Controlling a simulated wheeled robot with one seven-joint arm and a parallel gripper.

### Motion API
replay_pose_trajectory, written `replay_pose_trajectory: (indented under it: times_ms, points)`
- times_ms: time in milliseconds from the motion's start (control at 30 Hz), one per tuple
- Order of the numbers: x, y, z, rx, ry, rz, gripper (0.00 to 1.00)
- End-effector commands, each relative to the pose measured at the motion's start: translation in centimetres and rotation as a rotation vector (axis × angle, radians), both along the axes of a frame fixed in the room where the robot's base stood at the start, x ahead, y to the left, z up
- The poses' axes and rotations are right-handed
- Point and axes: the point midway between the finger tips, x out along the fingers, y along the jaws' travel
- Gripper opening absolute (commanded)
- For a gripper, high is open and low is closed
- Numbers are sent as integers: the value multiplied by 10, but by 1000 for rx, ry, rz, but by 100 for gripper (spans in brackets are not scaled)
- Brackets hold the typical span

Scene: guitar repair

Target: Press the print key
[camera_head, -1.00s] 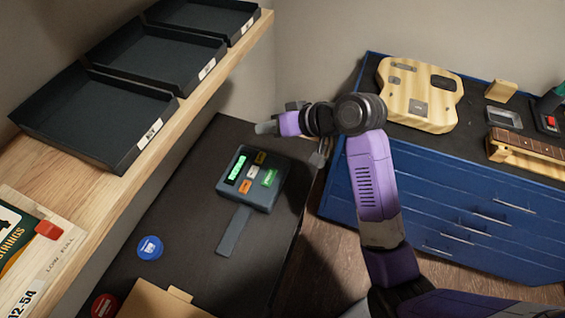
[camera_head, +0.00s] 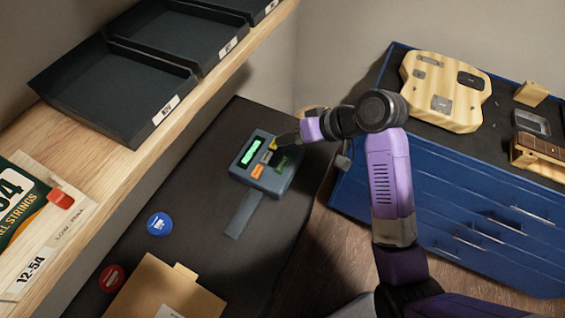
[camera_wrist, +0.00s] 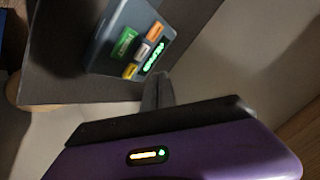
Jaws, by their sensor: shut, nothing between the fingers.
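The label device (camera_head: 247,180) is a grey-blue box on the dark bench, with a lit green display (camera_head: 251,150). Its keys are orange (camera_head: 257,172), grey (camera_head: 266,157), yellow (camera_head: 273,146) and a larger green one (camera_head: 283,163); their lettering is too small to read. My gripper (camera_head: 278,142) is shut and empty, its tip over the device's far edge by the yellow key. I cannot tell whether it touches. In the wrist view the closed fingers (camera_wrist: 158,90) end near the display (camera_wrist: 155,60) and yellow key (camera_wrist: 130,71); the green key (camera_wrist: 124,42) lies farther off.
A grey strip (camera_head: 243,214) extends from the device's near side. A blue disc (camera_head: 159,224), a red disc (camera_head: 111,278) and a cardboard box (camera_head: 160,290) lie nearer. A wooden shelf with black trays (camera_head: 115,90) overhangs at left. A blue cabinet (camera_head: 440,190) stands at right.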

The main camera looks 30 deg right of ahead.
Motion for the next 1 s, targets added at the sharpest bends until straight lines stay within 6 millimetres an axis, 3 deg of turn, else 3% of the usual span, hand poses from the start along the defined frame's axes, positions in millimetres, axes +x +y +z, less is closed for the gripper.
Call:
replay_pose_trajectory:
  times_ms: [100, 533, 1000]
  points:
    - [0, 0, -20, 0, 1, 0, 0]
    - [0, 0, -66, 1, 3, 0, 0]
    - [0, 0, -73, 1, 0, -1, 0]
